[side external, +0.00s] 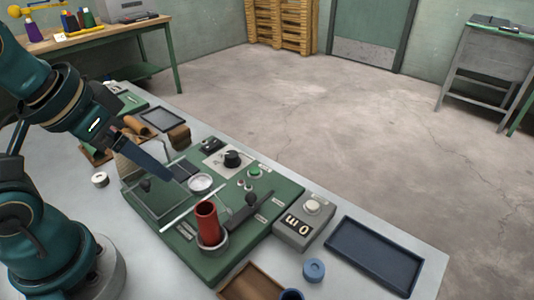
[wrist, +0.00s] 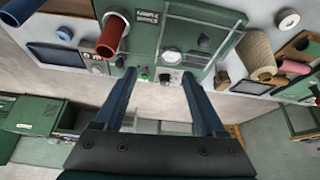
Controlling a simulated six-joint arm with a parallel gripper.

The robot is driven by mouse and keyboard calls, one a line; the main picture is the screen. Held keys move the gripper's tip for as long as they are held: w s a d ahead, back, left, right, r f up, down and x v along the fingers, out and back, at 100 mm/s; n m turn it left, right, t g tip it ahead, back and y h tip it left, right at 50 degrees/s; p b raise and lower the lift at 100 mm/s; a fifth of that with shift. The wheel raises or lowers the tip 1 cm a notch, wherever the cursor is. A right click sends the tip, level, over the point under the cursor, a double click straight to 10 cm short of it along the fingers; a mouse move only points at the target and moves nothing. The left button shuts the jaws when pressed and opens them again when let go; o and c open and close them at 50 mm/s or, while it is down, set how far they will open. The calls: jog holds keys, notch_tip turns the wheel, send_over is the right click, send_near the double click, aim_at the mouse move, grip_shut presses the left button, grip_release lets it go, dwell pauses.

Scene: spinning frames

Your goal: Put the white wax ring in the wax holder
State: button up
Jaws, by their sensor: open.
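The white wax ring (side external: 100,179) lies flat on the grey bench, left of the green machine base. It also shows at the upper right of the wrist view (wrist: 288,20). A round pale dish with a metal rim (side external: 200,184) sits on the green base; it may be the wax holder, but I cannot be sure. It also shows in the wrist view (wrist: 172,56). My gripper (side external: 165,174) is above the left part of the green base, apart from the ring. In the wrist view my gripper (wrist: 159,76) has its fingers wide apart with nothing between them.
A red tube (side external: 207,222) stands upright on the green base (side external: 268,217). A blue ring (side external: 314,269) and a dark blue tray (side external: 374,255) are at the right. A cream yarn cone (wrist: 256,50) stands near the white ring. Bare bench surrounds the white ring's left side.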

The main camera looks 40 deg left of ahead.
jog(key=shift+s+d+m, duration=0.15)
jog(key=shift+d+m, duration=0.2)
jog(key=shift+m, duration=0.15)
